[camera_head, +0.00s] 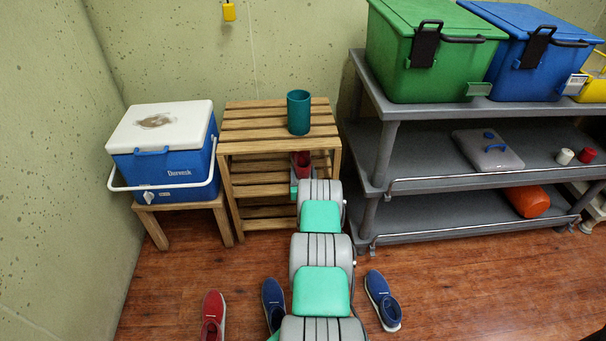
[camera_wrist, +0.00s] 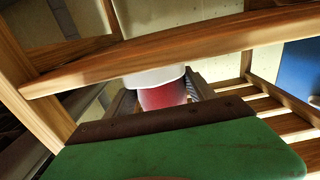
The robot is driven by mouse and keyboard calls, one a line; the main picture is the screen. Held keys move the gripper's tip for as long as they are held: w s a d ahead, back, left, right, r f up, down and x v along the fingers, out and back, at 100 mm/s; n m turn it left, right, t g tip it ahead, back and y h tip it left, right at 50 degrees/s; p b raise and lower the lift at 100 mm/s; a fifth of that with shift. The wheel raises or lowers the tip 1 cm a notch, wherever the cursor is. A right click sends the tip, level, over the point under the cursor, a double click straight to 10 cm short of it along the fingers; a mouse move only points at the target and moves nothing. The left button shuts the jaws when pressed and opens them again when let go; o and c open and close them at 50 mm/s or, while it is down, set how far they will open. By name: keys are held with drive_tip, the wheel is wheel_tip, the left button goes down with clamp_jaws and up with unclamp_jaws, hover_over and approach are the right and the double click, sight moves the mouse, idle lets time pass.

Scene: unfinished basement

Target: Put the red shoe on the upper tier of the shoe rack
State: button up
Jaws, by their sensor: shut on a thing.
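The wooden slatted shoe rack (camera_head: 262,124) stands against the back wall. My gripper (camera_head: 301,166) is at its front right, below the top, and is shut on a red shoe (camera_head: 302,158). In the wrist view the held red shoe (camera_wrist: 163,96) shows its red body and white sole between the fingers of my gripper (camera_wrist: 162,92), close to a wooden rail of the rack (camera_wrist: 150,62). My arm hides part of the rack's lower right; I cannot tell whether the shoe touches a tier. Another red shoe (camera_head: 213,315) lies on the floor.
A teal cup (camera_head: 299,112) stands on the rack's top. A blue cooler (camera_head: 170,165) on a wooden stool is close at left. A grey shelf (camera_head: 400,185) with bins stands at right. Blue shoes (camera_head: 273,300) (camera_head: 382,298) lie on the floor beside my arm.

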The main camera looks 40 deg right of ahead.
drive_tip(key=o, duration=1.9)
drive_tip(key=shift+c, duration=0.2)
